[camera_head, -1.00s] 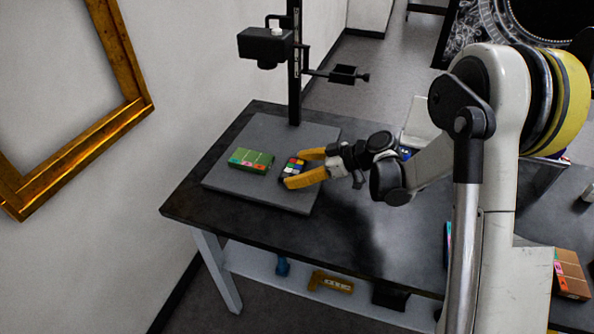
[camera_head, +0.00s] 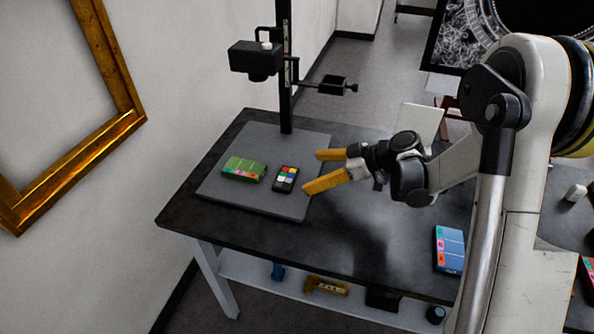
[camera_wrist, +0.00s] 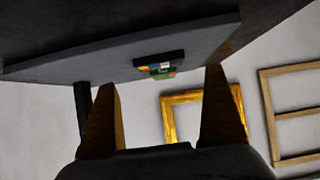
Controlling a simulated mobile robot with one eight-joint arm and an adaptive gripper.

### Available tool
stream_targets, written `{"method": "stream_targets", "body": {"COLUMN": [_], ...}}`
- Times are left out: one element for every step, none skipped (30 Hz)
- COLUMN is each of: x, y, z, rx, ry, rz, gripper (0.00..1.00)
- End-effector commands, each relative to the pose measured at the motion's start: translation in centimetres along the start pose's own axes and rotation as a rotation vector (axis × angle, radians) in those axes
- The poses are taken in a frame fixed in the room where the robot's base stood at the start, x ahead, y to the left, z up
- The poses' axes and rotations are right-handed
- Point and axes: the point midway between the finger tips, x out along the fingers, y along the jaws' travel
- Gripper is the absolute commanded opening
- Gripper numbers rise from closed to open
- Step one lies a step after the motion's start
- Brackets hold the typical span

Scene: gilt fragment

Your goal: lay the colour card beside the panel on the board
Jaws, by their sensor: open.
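The colour card (camera_head: 285,179), dark with several coloured squares, lies flat on the grey board (camera_head: 225,199). The green panel (camera_head: 244,169), with a strip of coloured patches along its front, lies just left of the card with a small gap between them. My gripper (camera_head: 313,171) is open and empty, to the right of the card and apart from it, near the board's right edge. In the wrist view the card (camera_wrist: 158,59) shows ahead between the open fingers (camera_wrist: 162,92), with a bit of the green panel (camera_wrist: 162,75) behind it.
A black copy stand with a camera (camera_head: 255,60) and a side arm (camera_head: 330,84) rises at the board's back. A blue box (camera_head: 449,248) sits farther right. A gilt frame (camera_head: 85,172) stands at the left wall.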

Motion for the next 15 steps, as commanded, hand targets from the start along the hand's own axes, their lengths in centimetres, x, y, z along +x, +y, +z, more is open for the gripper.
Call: {"method": "stream_targets", "body": {"x": [-1.2, -1.7, -2.2, -2.6, -3.0, -3.3, -3.5, -3.6, -3.8, -3.8, -3.9, -3.9, -4.0, -4.1, -4.4], "y": [0.1, 0.1, 0.1, 0.1, 0.1, 0.1, 0.0, 0.0, 0.0, 0.0, 0.0, -0.1, -0.2, -0.3, -0.6], "z": [-0.2, -0.2, -0.1, -0.1, -0.1, -0.1, -0.1, -0.1, 0.0, 0.0, 0.0, -0.1, -0.3, -0.5, -0.9], "rx": [0.002, 0.002, 0.002, 0.002, 0.002, 0.001, 0.0, 0.0, 0.0, 0.0, 0.001, 0.006, 0.014, 0.027, 0.05], "ry": [0.0, 0.0, 0.0, 0.0, 0.0, 0.0, 0.0, 0.0, 0.0, 0.0, 0.0, -0.004, -0.01, -0.019, -0.039], "rz": [0.004, 0.003, 0.002, 0.002, 0.002, 0.002, 0.001, 0.001, 0.0, 0.0, 0.0, 0.001, 0.004, 0.008, 0.015], "gripper": [1.0, 1.0, 1.0, 1.0, 1.0, 1.0, 1.0, 1.0, 1.0, 1.0, 1.0, 1.0, 1.0, 1.0, 1.0]}}
